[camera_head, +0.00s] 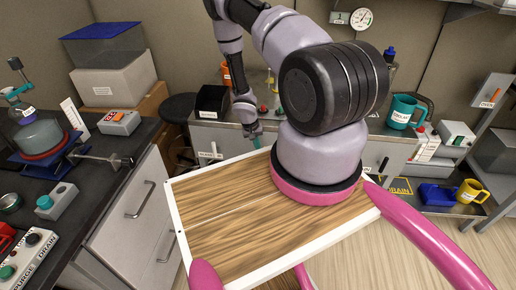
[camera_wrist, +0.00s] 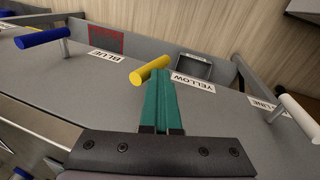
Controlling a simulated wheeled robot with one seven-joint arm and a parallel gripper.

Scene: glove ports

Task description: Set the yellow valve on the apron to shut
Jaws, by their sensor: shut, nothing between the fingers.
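The yellow valve (camera_wrist: 150,69) shows in the wrist view as a short yellow bar handle above the grey apron (camera_wrist: 105,75), lying at a slant beside the YELLOW label (camera_wrist: 193,82). My gripper (camera_wrist: 161,76) has teal fingers pressed together with nothing between them. Their tips are right at the near side of the yellow handle; I cannot tell whether they touch it. In the head view my gripper (camera_head: 256,142) points down at the grey bench front. I cannot make out the yellow valve there, beyond my arm.
A blue handle (camera_wrist: 42,38) stands to the left by the BLUE label (camera_wrist: 108,56). A white handle (camera_wrist: 298,118) stands to the right by a label ending in LINE (camera_wrist: 267,103). A grey square frame (camera_wrist: 195,68) lies behind the yellow handle. A side bench (camera_head: 140,150) stands at left.

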